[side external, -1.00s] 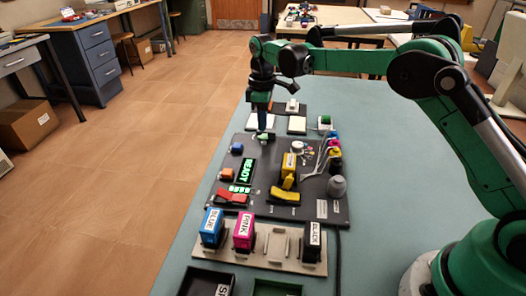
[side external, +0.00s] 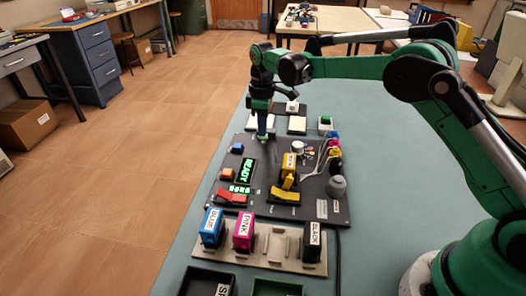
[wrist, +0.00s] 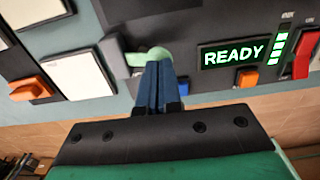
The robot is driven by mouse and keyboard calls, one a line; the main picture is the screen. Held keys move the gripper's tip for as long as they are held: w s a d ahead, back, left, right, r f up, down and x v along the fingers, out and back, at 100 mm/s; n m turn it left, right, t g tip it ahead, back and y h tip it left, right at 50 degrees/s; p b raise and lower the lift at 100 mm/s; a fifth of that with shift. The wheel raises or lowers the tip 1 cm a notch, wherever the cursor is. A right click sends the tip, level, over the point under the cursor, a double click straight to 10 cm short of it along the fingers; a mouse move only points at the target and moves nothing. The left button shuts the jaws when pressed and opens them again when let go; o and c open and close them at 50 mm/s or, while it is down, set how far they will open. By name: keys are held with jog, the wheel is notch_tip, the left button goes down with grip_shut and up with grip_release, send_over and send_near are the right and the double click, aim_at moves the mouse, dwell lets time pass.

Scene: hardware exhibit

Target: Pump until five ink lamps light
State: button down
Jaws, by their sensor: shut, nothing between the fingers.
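My gripper (wrist: 159,72) is shut and empty, its blue fingers together and pointing down. In the side view my gripper (side external: 263,136) stands at the far left part of the dark panel (side external: 262,165). In the wrist view the fingertips overlap a pale green knob (wrist: 150,54) joined to a grey piece (wrist: 117,58); it looks like the pump control. The fingertips appear to touch it. A green READY display (wrist: 234,51) is lit. A short column of ink lamps (wrist: 277,48) beside it shows several green bars lit.
An orange button (wrist: 248,78) and a red switch (wrist: 304,55) lie right of the knob. White pads (wrist: 75,75) lie to its left. In the side view, blue, pink and black cartridges (side external: 243,231) stand in a rack nearer the camera.

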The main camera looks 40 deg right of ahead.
jog(key=shift+f, duration=1.2)
jog(key=shift+r, duration=1.95)
notch_tip(320, 180, up, 7)
